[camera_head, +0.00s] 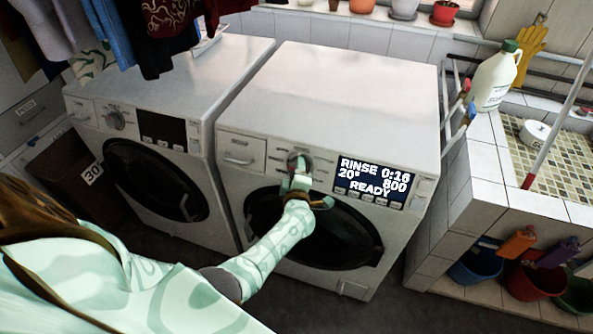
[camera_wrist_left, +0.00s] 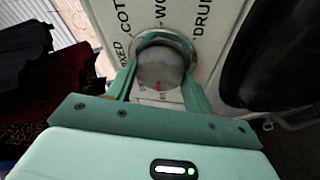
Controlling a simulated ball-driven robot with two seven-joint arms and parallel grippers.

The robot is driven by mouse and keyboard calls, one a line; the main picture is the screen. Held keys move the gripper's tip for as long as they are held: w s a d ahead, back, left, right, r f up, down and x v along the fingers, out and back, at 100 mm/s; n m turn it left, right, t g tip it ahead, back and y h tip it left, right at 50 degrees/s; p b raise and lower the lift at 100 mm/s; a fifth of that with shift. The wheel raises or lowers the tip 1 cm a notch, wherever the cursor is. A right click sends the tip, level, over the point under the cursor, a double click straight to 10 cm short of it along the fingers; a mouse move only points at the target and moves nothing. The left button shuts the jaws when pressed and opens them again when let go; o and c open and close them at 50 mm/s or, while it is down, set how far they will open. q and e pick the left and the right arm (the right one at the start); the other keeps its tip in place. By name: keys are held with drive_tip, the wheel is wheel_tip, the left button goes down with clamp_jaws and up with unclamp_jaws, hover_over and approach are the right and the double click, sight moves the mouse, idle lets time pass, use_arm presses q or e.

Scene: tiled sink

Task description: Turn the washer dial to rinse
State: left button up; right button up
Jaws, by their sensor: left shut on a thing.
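The right washer (camera_head: 350,75) is white with a dark round door (camera_head: 340,240). Its lit display (camera_head: 372,182) reads RINSE 0:16, 20°, 800, READY. The washer dial (camera_head: 299,160) is a grey knob left of the display. In the left wrist view the dial (camera_wrist_left: 160,70) shows a red mark on the side toward my gripper, and printed labels ring it. My left gripper (camera_head: 300,178) is at the dial, its green fingers (camera_wrist_left: 160,75) shut on the knob from both sides. The fingers hide part of the labels. My right gripper is not in view.
A second white washer (camera_head: 195,75) with its own dial (camera_head: 115,119) stands to the left. Clothes (camera_head: 120,30) hang above it. A tiled sink (camera_head: 565,155) with a white jug (camera_head: 493,80) is at the right. Coloured buckets (camera_head: 535,278) stand below the sink.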

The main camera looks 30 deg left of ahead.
use_arm(q)
drive_tip(key=shift+n+g, duration=0.3)
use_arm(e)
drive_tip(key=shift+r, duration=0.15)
use_arm(q)
drive_tip(key=o, duration=1)
drive_tip(key=shift+c, duration=0.2)
